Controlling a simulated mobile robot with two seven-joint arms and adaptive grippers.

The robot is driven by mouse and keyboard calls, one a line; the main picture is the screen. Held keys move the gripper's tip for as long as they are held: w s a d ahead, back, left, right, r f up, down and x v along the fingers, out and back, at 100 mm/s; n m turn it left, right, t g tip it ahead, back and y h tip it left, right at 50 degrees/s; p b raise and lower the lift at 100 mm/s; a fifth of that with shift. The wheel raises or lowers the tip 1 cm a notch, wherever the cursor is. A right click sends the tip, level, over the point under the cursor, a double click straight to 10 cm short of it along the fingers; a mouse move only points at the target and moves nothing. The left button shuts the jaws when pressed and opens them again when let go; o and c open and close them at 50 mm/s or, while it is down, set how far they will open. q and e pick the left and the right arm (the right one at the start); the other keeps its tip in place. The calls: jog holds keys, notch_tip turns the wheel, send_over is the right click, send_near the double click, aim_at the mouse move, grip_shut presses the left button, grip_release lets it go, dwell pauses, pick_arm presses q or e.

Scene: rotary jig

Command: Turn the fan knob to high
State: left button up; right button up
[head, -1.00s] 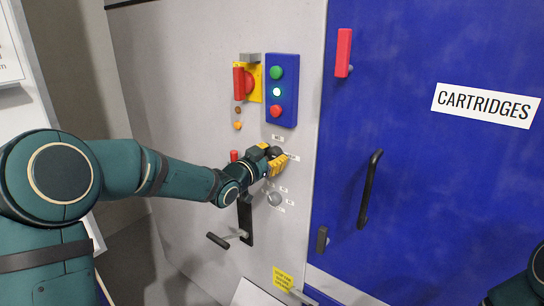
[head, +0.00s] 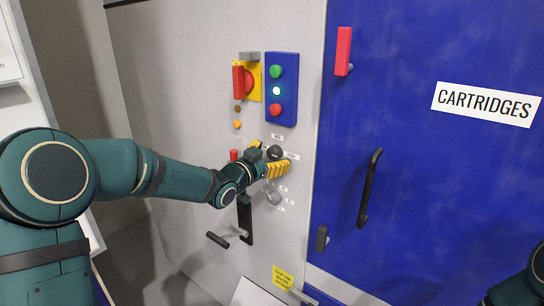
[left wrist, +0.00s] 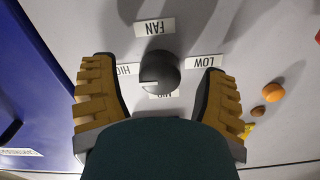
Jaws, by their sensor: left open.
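The fan knob (left wrist: 160,72) is a dark round knob on the grey panel, with the FAN label (left wrist: 155,27) beside it. The HIGH label (left wrist: 125,70), LOW label (left wrist: 203,62) and partly covered MID label (left wrist: 163,95) surround it. A pale mark shows on the knob's lower left in the left wrist view. My left gripper (left wrist: 158,64) is open, its yellow fingers on either side of the knob with gaps showing. In the head view the knob (head: 275,152) shows between the fingers of the left gripper (head: 269,158). My right gripper is out of view.
A grey knob (head: 274,199) and a black-handled lever (head: 245,220) are below.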

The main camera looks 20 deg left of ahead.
pick_arm(q)
jog(key=v, duration=1.1)
jog(key=shift+s, duration=0.25)
